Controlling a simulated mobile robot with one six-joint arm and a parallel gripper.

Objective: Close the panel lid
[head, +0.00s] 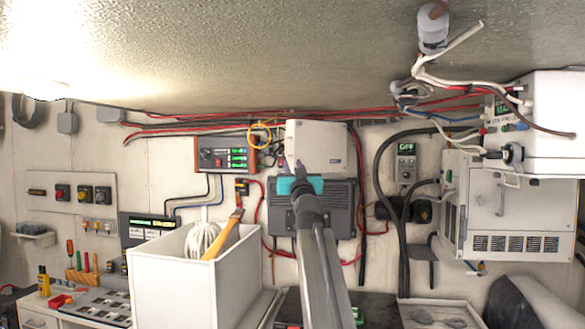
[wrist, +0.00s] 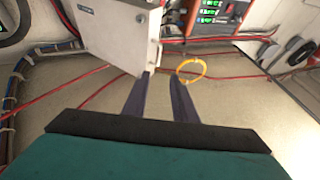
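A pale grey-white panel box (head: 318,143) with a flat front is on the back wall at the centre of the head view. It also shows at the upper left of the wrist view (wrist: 115,30), with a small latch or fitting near its right edge. I cannot tell its lid from its body, or how far the lid stands open. My gripper (head: 290,164) is at the box's lower left in the head view. In the wrist view, its two dark fingers (wrist: 165,90) are apart with nothing between them, just below the box's lower right corner; contact is unclear.
A yellow ring (head: 260,135) hangs left of the box, near a control unit (head: 222,155) with green displays. Red cables (wrist: 230,77) run along the wall. A dark finned unit (head: 340,205) is below. A white bin (head: 185,285) stands front left; a white vented cabinet (head: 510,205) is right.

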